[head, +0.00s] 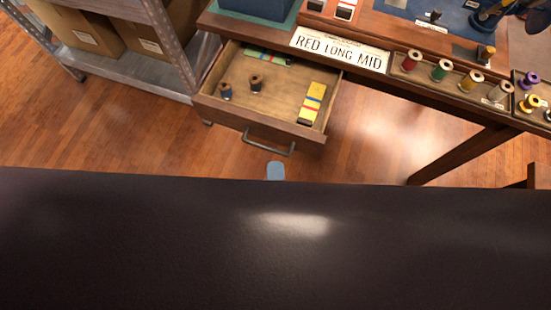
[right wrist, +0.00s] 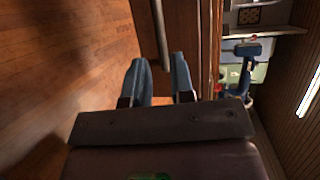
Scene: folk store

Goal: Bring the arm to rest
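My right gripper (right wrist: 159,62) shows in the right wrist view with two blue-grey fingers apart and nothing between them. In the head view only a small blue fingertip part (head: 275,170) shows, just below the drawer handle (head: 268,144). The handle's grey bar also shows in the right wrist view (right wrist: 160,35), ahead of the fingers and apart from them as far as I can tell. The rest of my right arm is hidden behind a large dark surface across the lower head view. My left gripper is not in view.
The wooden drawer (head: 262,112) stands open, holding two spools and striped cards. Above it are a sign (head: 340,48) reading "RED LONG MID" and a tray (head: 400,72) of thread spools. A metal shelf (head: 150,78) with cardboard boxes stands left. Wooden floor (head: 110,130) lies clear between.

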